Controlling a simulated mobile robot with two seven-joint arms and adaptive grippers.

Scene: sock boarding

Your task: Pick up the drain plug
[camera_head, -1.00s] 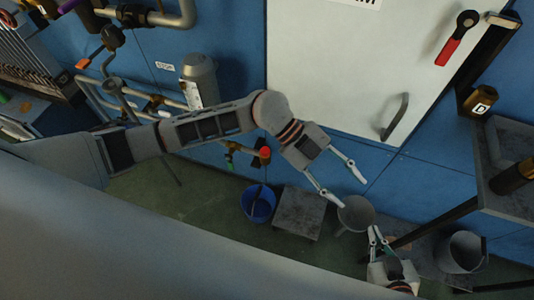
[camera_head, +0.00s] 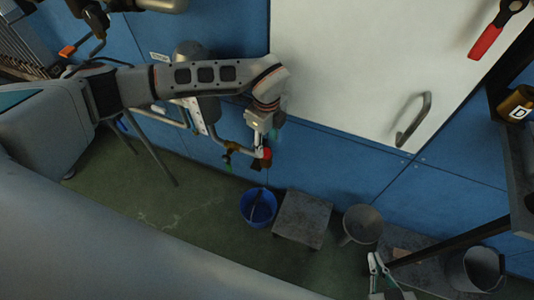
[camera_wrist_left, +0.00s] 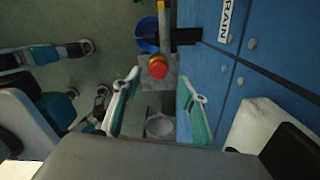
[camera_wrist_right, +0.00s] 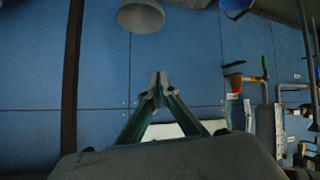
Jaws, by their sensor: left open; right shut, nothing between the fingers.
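A round red cap (camera_head: 266,153), which looks like the drain plug, sits at the end of a brass pipe fitting low by the blue wall. In the left wrist view the red cap (camera_wrist_left: 158,67) shows ahead, between the two spread fingers. My left gripper (camera_wrist_left: 163,88) is open and empty. In the head view my left gripper (camera_head: 261,138) points down just above the cap and partly covers it; contact cannot be told. My right gripper (camera_head: 377,263) is shut and empty at the lower right, away from the cap. It also shows in the right wrist view (camera_wrist_right: 158,84).
A blue bucket (camera_head: 258,206) stands on the green floor below the fitting. A grey box (camera_head: 303,220) and a grey bucket (camera_head: 362,224) stand to its right. The blue wall (camera_head: 340,160) is close behind the fitting. A dark post (camera_head: 450,243) stands near my right gripper.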

